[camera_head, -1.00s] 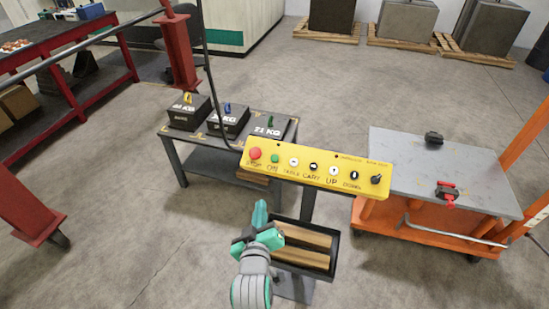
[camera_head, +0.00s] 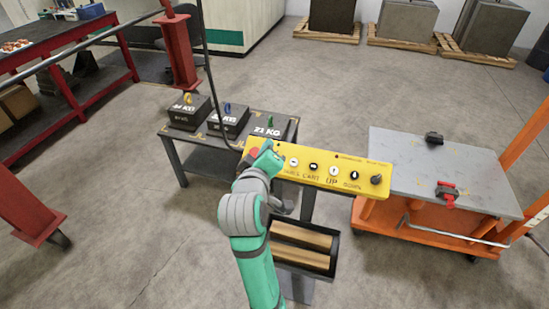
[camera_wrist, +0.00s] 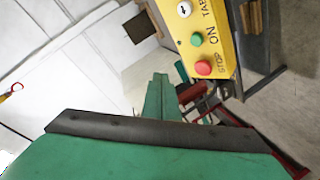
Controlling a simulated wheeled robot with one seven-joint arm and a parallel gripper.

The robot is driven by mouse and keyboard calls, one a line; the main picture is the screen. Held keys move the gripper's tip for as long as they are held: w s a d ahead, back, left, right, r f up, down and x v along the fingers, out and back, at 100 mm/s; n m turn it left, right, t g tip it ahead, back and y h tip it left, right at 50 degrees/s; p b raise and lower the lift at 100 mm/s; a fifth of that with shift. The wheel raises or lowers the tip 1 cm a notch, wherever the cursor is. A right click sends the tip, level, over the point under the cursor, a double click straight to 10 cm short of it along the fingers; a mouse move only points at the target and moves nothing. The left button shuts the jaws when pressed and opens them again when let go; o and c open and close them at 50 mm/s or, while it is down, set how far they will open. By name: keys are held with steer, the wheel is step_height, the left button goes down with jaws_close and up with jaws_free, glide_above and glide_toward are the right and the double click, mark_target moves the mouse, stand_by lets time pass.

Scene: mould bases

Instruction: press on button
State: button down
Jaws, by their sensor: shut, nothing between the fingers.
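The yellow control panel (camera_head: 343,165) stands on a post in the middle of the head view, with a row of labelled buttons. The green ON button (camera_wrist: 196,40) shows in the wrist view, next to the red STOP button (camera_wrist: 203,67). In the head view my gripper (camera_head: 267,149) is at the panel's left end and hides the ON button; the red button (camera_head: 255,152) shows only partly. My gripper's fingers (camera_wrist: 160,82) are shut and empty. In the wrist view they appear left of the buttons; I cannot tell whether they touch the panel.
A tray (camera_head: 334,262) with wooden blocks sits below the panel. A table (camera_head: 203,136) with several dark weights stands behind to the left. An orange cart (camera_head: 440,237) with a grey top (camera_head: 400,165) stands to the right. A black cable hangs close behind the panel's left end.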

steer(key=shift+w+d+f, duration=0.25)
steer(key=shift+w+f, duration=0.45)
steer(key=shift+f, duration=0.6)
steer(key=shift+w+d+f, duration=0.2)
steer(key=shift+w+f, duration=0.55)
steer(key=shift+f, duration=0.5)
steer(key=shift+w+d+f, duration=0.25)
steer(key=shift+w+f, duration=0.45)
steer(key=shift+f, duration=0.6)
steer(key=shift+w+f, duration=0.2)
steer(key=shift+f, duration=0.15)
steer(key=shift+w+d+f, duration=0.15)
steer(key=shift+w+f, duration=0.05)
steer(key=shift+f, duration=0.2)
stand_by(0.4)
steer(key=shift+s+r, duration=0.45)
steer(key=shift+r, duration=0.3)
steer(key=shift+s+a+r, duration=0.2)
steer(key=shift+s+r, duration=0.2)
steer(key=shift+r, duration=0.35)
steer(key=shift+s+a+r, duration=0.15)
steer(key=shift+s+r, duration=0.2)
steer(key=shift+r, duration=0.35)
steer(key=shift+s+a+r, duration=0.2)
steer(key=shift+s+r, duration=0.2)
steer(key=shift+r, duration=0.35)
